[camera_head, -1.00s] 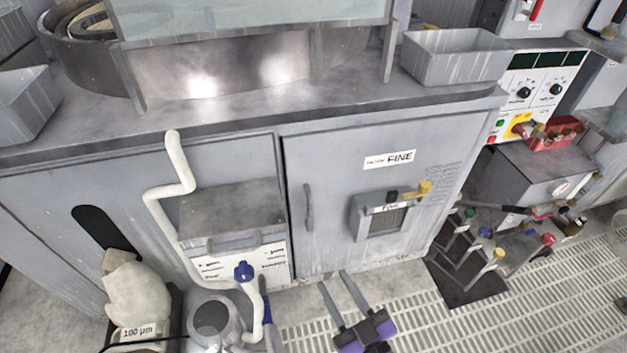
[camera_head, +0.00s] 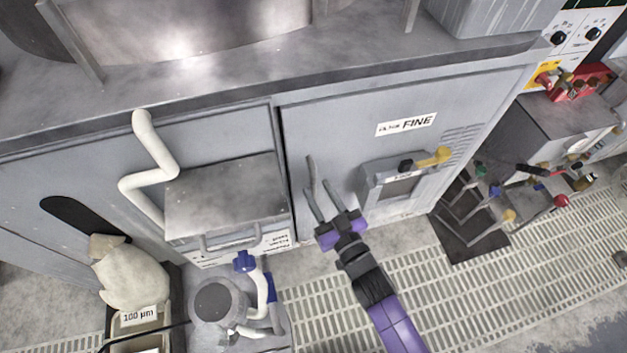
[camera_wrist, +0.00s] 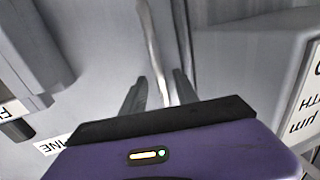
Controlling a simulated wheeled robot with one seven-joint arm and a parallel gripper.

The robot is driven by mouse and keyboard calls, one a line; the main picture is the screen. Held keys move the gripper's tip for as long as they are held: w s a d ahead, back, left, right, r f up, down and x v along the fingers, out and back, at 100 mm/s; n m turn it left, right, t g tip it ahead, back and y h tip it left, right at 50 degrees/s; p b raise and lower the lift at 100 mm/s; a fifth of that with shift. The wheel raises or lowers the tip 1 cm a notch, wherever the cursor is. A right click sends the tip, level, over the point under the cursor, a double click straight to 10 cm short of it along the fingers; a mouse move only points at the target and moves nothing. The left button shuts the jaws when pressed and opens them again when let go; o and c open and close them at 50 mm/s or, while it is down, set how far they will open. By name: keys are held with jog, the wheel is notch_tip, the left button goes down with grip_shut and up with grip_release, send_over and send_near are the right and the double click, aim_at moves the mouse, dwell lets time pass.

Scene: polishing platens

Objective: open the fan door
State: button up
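The grey cabinet door (camera_head: 340,133) carries a "FINE" label (camera_head: 405,124) and has an upright bar handle (camera_head: 311,172) near its left edge. The door looks shut. My gripper (camera_head: 315,186) reaches up to this handle from below, with its two fingers apart. In the wrist view the handle (camera_wrist: 151,35) runs down between the open fingers of my gripper (camera_wrist: 160,75). I see gaps beside the handle, and the fingers do not look closed on it. The lower end of the handle is partly hidden by the fingers and gripper body.
A small framed box (camera_head: 378,187) with a yellow lever (camera_head: 436,157) sticks out of the door's right half. A grey ledge (camera_head: 225,195) juts out left of the door. A pot (camera_head: 220,300) and a bag (camera_head: 133,275) stand lower left.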

aim_at(315, 186)
jog(key=shift+x, duration=1.65)
grip_shut()
